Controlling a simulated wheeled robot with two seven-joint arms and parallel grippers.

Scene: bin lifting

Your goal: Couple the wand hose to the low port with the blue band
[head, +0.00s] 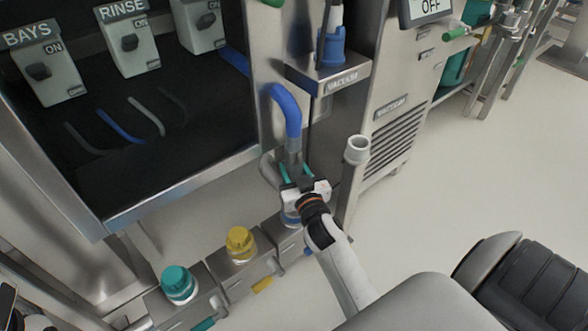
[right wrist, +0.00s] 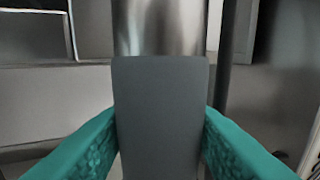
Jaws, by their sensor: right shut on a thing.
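The wand hose (head: 288,108) is a thick blue hose that arches down beside the machine to a metal and grey end. My right gripper (head: 297,176), with teal fingers, is shut on this hose end and holds it upright. In the right wrist view the grey hose coupling (right wrist: 160,115) stands between the teal fingers, with shiny metal above it. The low port with the blue band (head: 290,219) is directly below my right gripper, partly hidden by it. I cannot tell whether the coupling touches the port. My left gripper is not in view.
A yellow-capped port (head: 240,243) and a teal-capped port (head: 178,283) stand in the same low row to the left. A pale upright tube (head: 356,150) stands close to the right of the gripper. The floor (head: 480,170) at right is clear.

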